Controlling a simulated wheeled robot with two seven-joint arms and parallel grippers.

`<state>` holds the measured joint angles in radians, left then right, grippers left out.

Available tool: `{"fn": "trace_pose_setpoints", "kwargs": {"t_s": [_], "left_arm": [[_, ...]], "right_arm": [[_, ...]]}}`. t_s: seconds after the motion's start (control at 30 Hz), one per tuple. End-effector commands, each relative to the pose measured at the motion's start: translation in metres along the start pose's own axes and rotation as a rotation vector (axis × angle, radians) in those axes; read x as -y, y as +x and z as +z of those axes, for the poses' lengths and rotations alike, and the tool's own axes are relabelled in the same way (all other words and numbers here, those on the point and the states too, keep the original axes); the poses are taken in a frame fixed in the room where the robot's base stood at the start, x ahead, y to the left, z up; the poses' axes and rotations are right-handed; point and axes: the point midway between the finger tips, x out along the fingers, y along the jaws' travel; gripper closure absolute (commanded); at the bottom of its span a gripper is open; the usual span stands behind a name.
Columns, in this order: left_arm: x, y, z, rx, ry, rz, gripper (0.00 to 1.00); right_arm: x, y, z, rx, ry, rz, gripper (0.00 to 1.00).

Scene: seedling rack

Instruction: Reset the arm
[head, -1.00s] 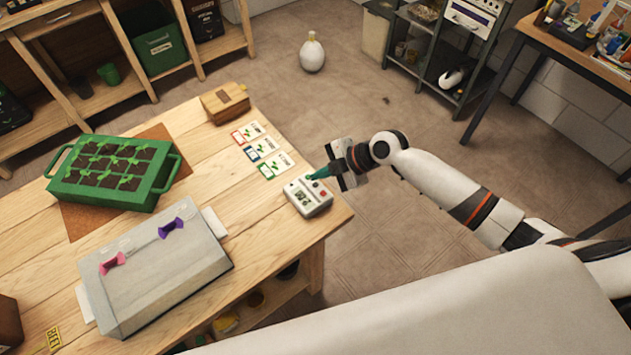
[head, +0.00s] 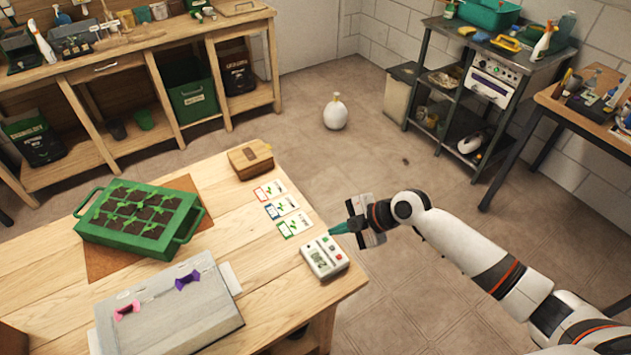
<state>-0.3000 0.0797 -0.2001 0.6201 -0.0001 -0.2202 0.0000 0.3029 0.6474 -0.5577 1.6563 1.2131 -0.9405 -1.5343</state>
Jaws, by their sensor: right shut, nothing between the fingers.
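My right arm comes in from the right, and its gripper (head: 338,229) is shut and empty. The teal fingertips are just above and beside the back edge of the white timer (head: 325,258), which has a small display and lies near the table's right corner. I cannot tell whether the fingertips touch it. My left gripper is not in view.
The wooden table (head: 210,210) holds a green seedling tray (head: 127,248), a grey box (head: 170,310) with pink and purple pieces, several seed cards (head: 280,209) and a small wooden box (head: 250,160). A white round bottle (head: 335,114) stands on the open floor behind.

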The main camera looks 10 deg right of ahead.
Motion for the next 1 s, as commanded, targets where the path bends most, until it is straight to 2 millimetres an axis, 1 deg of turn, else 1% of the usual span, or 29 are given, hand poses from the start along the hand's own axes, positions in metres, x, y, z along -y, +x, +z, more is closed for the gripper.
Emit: {"fn": "trace_pose_setpoints", "kwargs": {"t_s": [0.13, 0.17, 0.23, 0.27, 0.37, 0.4, 0.47, 0.5, 0.6, 0.8, 1.0], "left_arm": [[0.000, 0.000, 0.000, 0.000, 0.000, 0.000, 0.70], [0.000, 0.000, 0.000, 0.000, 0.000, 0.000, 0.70], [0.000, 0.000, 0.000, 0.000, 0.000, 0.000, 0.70], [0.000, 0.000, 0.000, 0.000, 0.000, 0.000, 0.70], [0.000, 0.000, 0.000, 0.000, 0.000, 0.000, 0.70], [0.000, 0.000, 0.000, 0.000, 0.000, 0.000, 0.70], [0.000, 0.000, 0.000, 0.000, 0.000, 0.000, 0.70], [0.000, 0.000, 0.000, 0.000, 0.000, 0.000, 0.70], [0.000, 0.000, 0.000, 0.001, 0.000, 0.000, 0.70], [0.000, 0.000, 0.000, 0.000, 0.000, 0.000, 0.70], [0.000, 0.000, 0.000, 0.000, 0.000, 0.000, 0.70]], "right_arm": [[-0.001, 0.001, 0.001, 0.001, 0.002, 0.001, 1.00], [-0.003, 0.002, 0.003, 0.001, 0.007, 0.004, 1.00], [-0.013, 0.005, 0.011, 0.002, 0.035, 0.019, 1.00], [-0.021, 0.008, 0.017, 0.001, 0.057, 0.029, 1.00], [-0.056, 0.015, 0.043, -0.022, 0.183, 0.067, 1.00], [-0.072, 0.016, 0.054, -0.045, 0.257, 0.077, 1.00], [-0.095, 0.012, 0.068, -0.095, 0.391, 0.079, 1.00], [-0.108, 0.006, 0.074, -0.137, 0.486, 0.071, 1.00], [-0.132, -0.011, 0.080, -0.240, 0.700, 0.030, 1.00], [-0.164, -0.046, 0.077, -0.407, 1.026, -0.072, 1.00], [-0.191, -0.084, 0.071, -0.551, 1.291, -0.189, 1.00]]}}
